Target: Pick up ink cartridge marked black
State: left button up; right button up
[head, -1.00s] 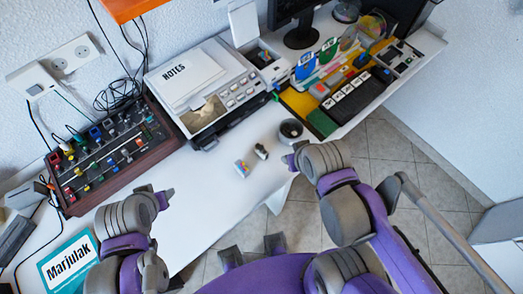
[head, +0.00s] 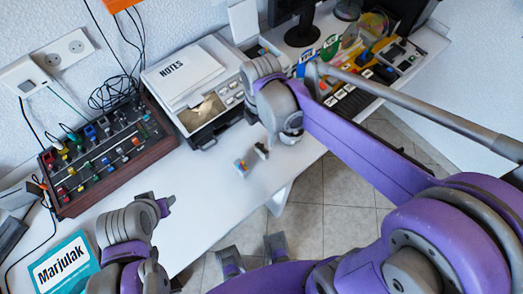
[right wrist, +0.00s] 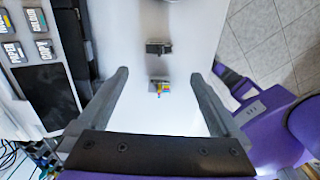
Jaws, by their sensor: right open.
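The dark cartridge (head: 261,151) lies on the white table in front of the printer. It shows in the right wrist view (right wrist: 158,48), just past my fingertips. No marking is readable on either. My right gripper (right wrist: 159,75) is open and empty above the table, with the coloured cartridge seen between its fingers. In the head view its wrist hides its fingers. My left gripper (head: 160,203) is over the table's left part, its jaws unclear.
The printer (head: 207,127) with a NOTES pad (head: 186,70) stands behind the cartridges. A control box with knobs (head: 108,158) and a Marjulak book (head: 62,264) are at left. Coloured items and a keyboard-like panel (head: 350,102) are at right. The table between is clear.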

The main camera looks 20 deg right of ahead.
aim_at(260, 146)
jog(key=shift+w+a+f+n, duration=0.15)
jog(key=shift+f+n, duration=0.1)
jog(key=shift+n, duration=0.15)
notch_tip(260, 146, down, 10)
jog(key=shift+f+b, duration=0.25)
jog(key=shift+b, duration=0.35)
jog(key=c, duration=1.4)
jog(key=shift+r, duration=0.1)
